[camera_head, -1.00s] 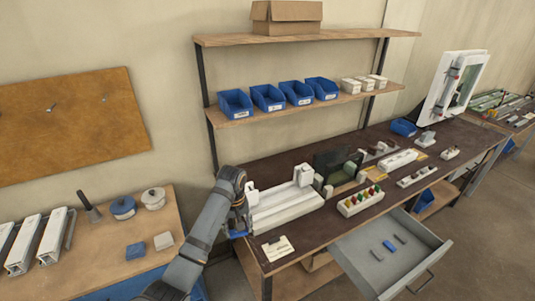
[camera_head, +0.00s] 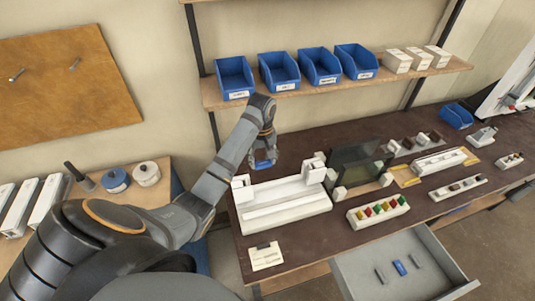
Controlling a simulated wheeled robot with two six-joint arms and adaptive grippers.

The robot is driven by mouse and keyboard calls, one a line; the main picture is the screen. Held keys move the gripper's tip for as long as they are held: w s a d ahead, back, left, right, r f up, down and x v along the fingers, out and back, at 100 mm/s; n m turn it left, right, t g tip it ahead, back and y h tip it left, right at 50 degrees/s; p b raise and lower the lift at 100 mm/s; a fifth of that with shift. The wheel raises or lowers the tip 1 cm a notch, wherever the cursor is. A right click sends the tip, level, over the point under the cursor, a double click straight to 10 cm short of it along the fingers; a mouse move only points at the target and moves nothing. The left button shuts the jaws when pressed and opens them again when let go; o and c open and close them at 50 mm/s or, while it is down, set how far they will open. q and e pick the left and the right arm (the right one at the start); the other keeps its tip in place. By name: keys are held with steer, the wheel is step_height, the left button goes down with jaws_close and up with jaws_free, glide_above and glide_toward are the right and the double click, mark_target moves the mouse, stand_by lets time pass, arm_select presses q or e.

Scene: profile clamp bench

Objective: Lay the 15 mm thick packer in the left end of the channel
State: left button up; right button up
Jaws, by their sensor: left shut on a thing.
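The white channel (camera_head: 285,215), a long grooved profile, lies on the dark bench top with white clamp blocks (camera_head: 242,187) along its back edge. Its left end is clear of the gripper. My left gripper (camera_head: 264,161) is shut on a small blue piece (camera_head: 265,165), seemingly the packer. It holds this piece behind the channel's left half as seen here, apart from the channel. The fingers partly hide the piece, and its thickness cannot be told. My right gripper is not in view.
An open grey drawer (camera_head: 375,297) with three small bars juts out at the front right. A dark translucent panel (camera_head: 358,166) stands right of the channel. Blue bins (camera_head: 235,78) line the shelf above.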

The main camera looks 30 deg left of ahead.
arm_select(q)
steer(key=shift+s+f, duration=0.1)
steer(key=shift+s, duration=0.05)
steer(key=shift+f, duration=0.3)
steer(key=f, duration=0.6)
steer(key=shift+w, duration=0.35)
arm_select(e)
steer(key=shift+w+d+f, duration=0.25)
arm_select(q)
steer(key=shift+r, duration=0.1)
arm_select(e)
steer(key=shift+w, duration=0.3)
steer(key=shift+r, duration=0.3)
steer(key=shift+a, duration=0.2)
